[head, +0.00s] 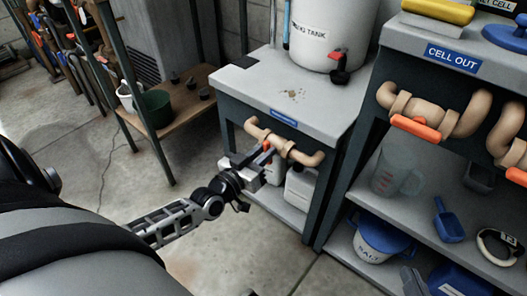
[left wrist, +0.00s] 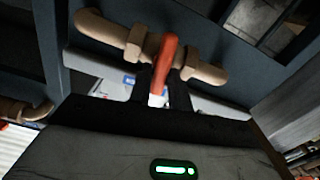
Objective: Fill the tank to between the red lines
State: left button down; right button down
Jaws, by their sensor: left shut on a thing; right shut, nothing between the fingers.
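The white tank (head: 318,38) stands on the grey bench at the top, cut off by the frame edge; no red lines show on it. A blue-tinted tube (head: 286,24) runs beside it, and a black tap with a red handle (head: 340,62) is at its lower front. Below the bench top is a tan pipe (head: 302,157) with an orange-red valve handle (left wrist: 169,55). My left gripper (head: 257,163) is shut on this handle, which stands across the pipe in the left wrist view.
The right bench, labelled CELL OUT (head: 453,58), carries more tan pipes with orange handles (head: 415,128). White containers (head: 299,188) stand under the tank bench.

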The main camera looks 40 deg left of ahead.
pick_arm(q)
jog(key=shift+n, duration=0.6)
pick_arm(e)
jog(key=shift+w+d+f, duration=0.1)
jog(key=shift+w+f, duration=0.15)
pick_arm(q)
jog(key=c, duration=1.4)
grip_release()
pick_arm(e)
jog(key=shift+r, duration=0.15)
